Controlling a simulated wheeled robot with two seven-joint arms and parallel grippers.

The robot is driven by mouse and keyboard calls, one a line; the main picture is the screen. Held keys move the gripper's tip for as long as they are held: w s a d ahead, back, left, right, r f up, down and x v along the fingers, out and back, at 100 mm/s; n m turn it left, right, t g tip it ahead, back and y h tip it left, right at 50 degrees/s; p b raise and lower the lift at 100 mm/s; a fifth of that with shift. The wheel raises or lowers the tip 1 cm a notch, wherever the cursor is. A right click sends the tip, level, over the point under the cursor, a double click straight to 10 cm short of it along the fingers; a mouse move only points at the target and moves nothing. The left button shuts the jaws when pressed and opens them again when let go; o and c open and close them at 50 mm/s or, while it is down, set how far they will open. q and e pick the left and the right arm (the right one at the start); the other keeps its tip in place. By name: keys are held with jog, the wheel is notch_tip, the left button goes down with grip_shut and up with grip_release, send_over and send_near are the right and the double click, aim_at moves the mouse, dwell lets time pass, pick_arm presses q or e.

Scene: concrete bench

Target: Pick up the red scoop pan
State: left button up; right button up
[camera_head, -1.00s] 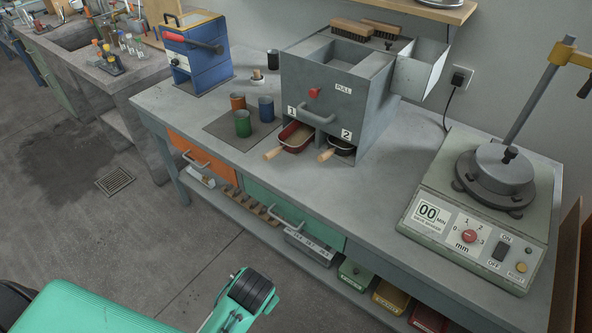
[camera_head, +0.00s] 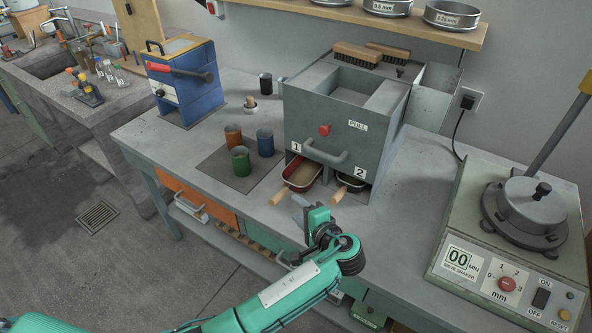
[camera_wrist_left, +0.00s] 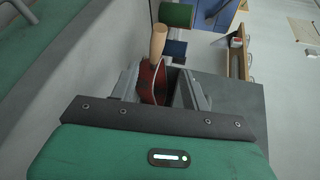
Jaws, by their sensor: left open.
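The red scoop pan (camera_head: 303,174) sits in the slot marked 1 at the foot of the grey box, its wooden handle sticking out toward the bench's front edge. A dark pan (camera_head: 350,184) with a similar handle sits in slot 2. My left gripper (camera_head: 303,207) is open and empty, near the front edge just in front of the two handles. In the left wrist view, the red pan (camera_wrist_left: 152,82) appears between my left gripper's fingers (camera_wrist_left: 162,88), with its handle pointing up the picture; whether they touch cannot be told. My right gripper is not in view.
The grey box (camera_head: 345,118) stands behind the pans. Orange, green and blue cups (camera_head: 239,160) stand to the left on a dark mat. A sieve shaker (camera_head: 520,225) stands at the right. The bench between box and shaker is clear.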

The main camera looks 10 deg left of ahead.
aim_at(280, 199)
pick_arm(q)
jog(key=x, duration=0.3)
jog(key=shift+a+r, duration=0.15)
jog(key=shift+a, duration=0.05)
jog(key=p+x, duration=0.1)
jog(key=x, duration=0.2)
jog(key=shift+w+a+f, duration=0.35)
jog(key=shift+w+a, duration=0.2)
jog(key=shift+a, duration=0.1)
jog(key=x, duration=0.2)
jog(key=p+x, duration=0.1)
jog(key=shift+a+f, duration=0.4)
jog(key=shift+w+a+f+p, duration=0.1)
jog(key=shift+w+a+p, duration=0.1)
jog(key=shift+w+p, duration=0.1)
jog(key=c, duration=0.7)
grip_shut()
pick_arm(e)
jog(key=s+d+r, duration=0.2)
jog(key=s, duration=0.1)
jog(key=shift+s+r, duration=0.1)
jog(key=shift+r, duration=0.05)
